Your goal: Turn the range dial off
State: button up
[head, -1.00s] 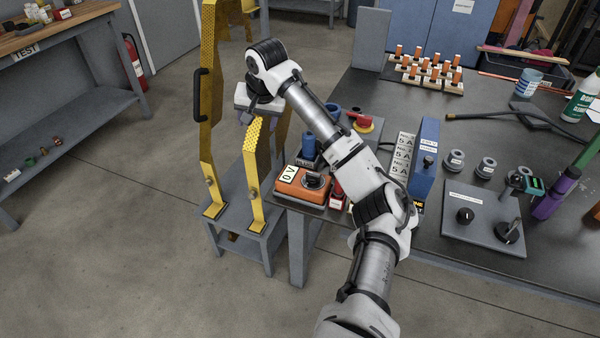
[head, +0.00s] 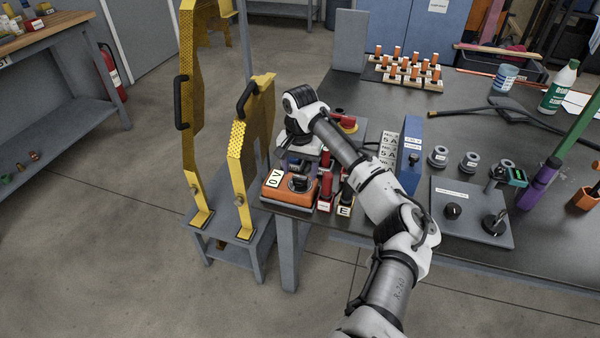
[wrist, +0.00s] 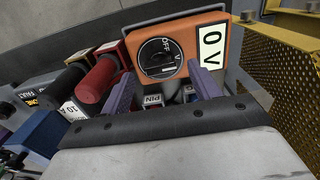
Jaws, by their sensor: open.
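The orange meter box (head: 272,192) stands at the near left corner of the dark table, with a "0 V" card on it. Its round black range dial (head: 300,184) shows on its top face. In the wrist view the dial (wrist: 160,56) has "OFF" and "V" markings; its exact pointer setting is hard to read. My gripper (head: 299,166) is over the meter. In the wrist view my gripper (wrist: 161,76) has its purple fingers apart, one toward each side of the dial, with nothing held between them. Contact with the dial cannot be told.
Red and black cylindrical plugs (wrist: 97,80) stand close beside the meter. A blue box (head: 412,157) is farther right. Yellow perforated guards (head: 245,165) rise on a stand just left of the table. A panel with knobs (head: 470,222) lies at right.

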jog(key=shift+f, duration=1.1)
jog(key=c, duration=1)
jog(key=shift+p, duration=0.3)
jog(key=shift+r+n+p, duration=0.15)
jog(key=shift+n+p, duration=0.6)
jog(key=shift+n, duration=0.35)
jog(key=n+p, duration=0.2)
jog(key=n, duration=0.1)
jog(key=shift+n, duration=0.3)
jog(key=n+p, duration=0.2)
jog(key=n, duration=0.3)
jog(key=shift+d+n, duration=0.1)
jog(key=shift+n, duration=0.3)
jog(key=shift+p, duration=0.3)
